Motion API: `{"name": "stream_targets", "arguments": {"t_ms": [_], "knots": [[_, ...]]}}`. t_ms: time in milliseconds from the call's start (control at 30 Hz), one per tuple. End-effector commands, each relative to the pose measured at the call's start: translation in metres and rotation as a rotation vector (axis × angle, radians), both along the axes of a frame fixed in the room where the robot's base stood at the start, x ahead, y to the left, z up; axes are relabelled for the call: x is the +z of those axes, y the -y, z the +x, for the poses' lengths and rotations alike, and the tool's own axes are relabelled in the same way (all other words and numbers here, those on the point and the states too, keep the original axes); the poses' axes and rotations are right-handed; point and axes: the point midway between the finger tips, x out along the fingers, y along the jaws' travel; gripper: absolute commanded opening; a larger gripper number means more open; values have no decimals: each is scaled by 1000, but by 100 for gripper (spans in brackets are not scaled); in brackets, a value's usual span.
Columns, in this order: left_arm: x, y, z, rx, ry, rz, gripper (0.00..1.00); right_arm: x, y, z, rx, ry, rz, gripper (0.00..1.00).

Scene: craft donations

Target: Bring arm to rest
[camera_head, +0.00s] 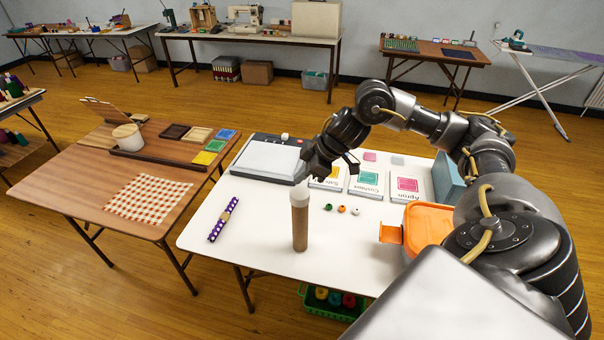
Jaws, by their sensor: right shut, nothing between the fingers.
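My right arm reaches in from the right over the white table (220,225). My right gripper (305,176) is shut and empty, pointing down. In the picture it is just above the white top of an upright brown cardboard tube (300,226); I cannot tell whether it touches the tube. My left gripper is not in view.
A brown table (75,185) stands left.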

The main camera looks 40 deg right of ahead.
Motion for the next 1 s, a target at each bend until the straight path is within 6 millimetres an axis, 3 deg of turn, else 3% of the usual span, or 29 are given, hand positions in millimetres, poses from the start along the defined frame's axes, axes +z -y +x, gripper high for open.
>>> {"name": "stream_targets", "arguments": {"t_ms": [233, 467, 800, 1000], "knots": [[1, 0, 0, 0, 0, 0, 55, 0, 2, 0, -172, -54, 97, 0], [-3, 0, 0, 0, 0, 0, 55, -4, 2, 0, -186, -59, 105, 0], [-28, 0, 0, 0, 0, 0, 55, -27, 2, 0, -185, -58, 103, 0], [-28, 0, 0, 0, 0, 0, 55, -25, 2, 0, -185, -58, 103, 0]]}}
